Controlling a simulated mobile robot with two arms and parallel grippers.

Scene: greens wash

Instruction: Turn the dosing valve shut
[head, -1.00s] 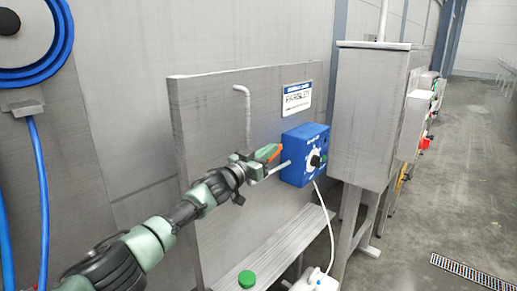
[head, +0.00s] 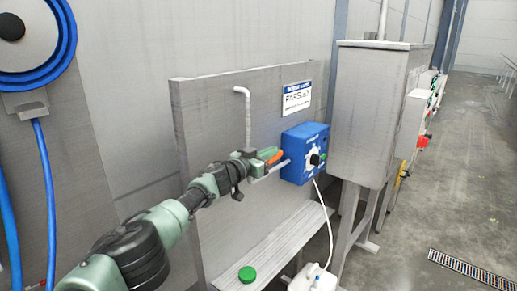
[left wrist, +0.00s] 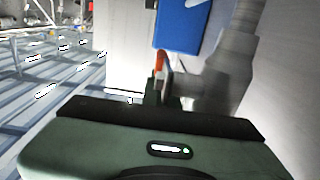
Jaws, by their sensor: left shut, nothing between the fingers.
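The blue dosing box (head: 295,170) is on the steel panel, with a white dial and dark knob (head: 315,159) on its front. My left gripper (head: 276,160) is shut and empty, just left of the box, with a visible gap to the knob. An orange piece shows at its fingertips, and in the left wrist view too; I cannot tell whether it belongs to the gripper. In the left wrist view the blue box (left wrist: 180,28) is ahead of the fingers (left wrist: 160,75), and the dial is out of sight except perhaps a white mark at the top edge. My right gripper is not in view.
A bent grey pipe (head: 247,115) and a PARSLEY sign (head: 297,97) are on the panel. A steel cabinet (head: 365,115) stands right of the box. A white hose (head: 328,215) hangs down to a white container (head: 312,278). A green cap (head: 247,274) is below.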

